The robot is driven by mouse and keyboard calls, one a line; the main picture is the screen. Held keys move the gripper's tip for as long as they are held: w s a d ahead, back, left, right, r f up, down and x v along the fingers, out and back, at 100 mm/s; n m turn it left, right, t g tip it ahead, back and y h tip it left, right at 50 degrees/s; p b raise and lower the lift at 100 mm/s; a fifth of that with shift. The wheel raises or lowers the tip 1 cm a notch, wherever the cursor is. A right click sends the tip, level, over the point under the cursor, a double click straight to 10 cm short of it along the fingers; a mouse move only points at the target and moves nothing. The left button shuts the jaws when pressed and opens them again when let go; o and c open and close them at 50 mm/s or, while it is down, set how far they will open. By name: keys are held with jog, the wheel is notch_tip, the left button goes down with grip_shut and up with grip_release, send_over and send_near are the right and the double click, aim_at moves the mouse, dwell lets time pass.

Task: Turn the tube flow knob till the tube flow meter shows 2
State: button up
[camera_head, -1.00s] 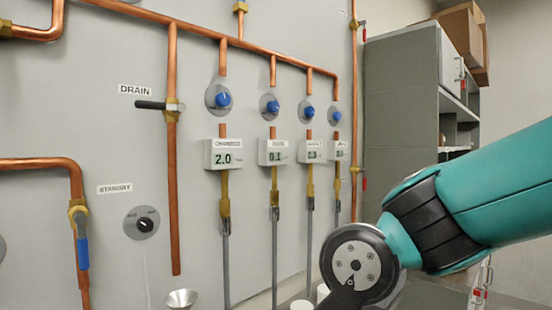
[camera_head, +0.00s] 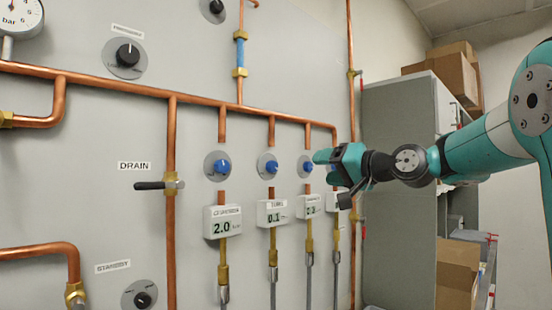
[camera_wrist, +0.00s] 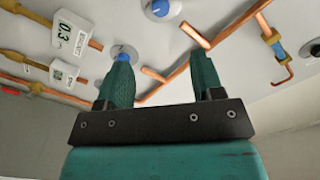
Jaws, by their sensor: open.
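Four blue flow knobs sit in a row above digital meters. The second meter (camera_head: 272,214) reads about 0.1; its small label may say TUBE, but I cannot be sure. Its knob (camera_head: 268,167) is uncovered. The first meter (camera_head: 222,222) reads 2.0. The third meter (camera_wrist: 70,38) reads 0.3 in the wrist view; its knob (camera_wrist: 123,52) is partly behind a finger. My gripper (camera_head: 325,166) is open and empty, just right of the third knob (camera_head: 305,167) in the head view, hiding the fourth knob. Whether the fingers touch anything is unclear.
A copper manifold (camera_head: 200,102) runs above the knobs, with pipes leading down to them. The drain handle (camera_head: 155,185) sticks out at left. A grey cabinet (camera_head: 398,200) stands to the right of the panel, with cardboard boxes (camera_head: 440,75) on top.

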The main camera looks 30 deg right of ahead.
aim_at(275, 167)
jog(key=p+x, duration=0.2)
jog(key=x, duration=0.3)
jog(key=p+x, duration=0.3)
jog(key=x, duration=0.2)
jog(key=p+x, duration=0.2)
jog(key=x, duration=0.4)
jog(key=shift+w+d+r+p, duration=0.15)
jog(key=shift+d+r+p, duration=0.05)
jog(key=shift+r+p, duration=0.15)
jog(key=shift+w+a+f, duration=0.15)
jog(key=shift+w, duration=0.35)
jog(key=c, duration=0.9)
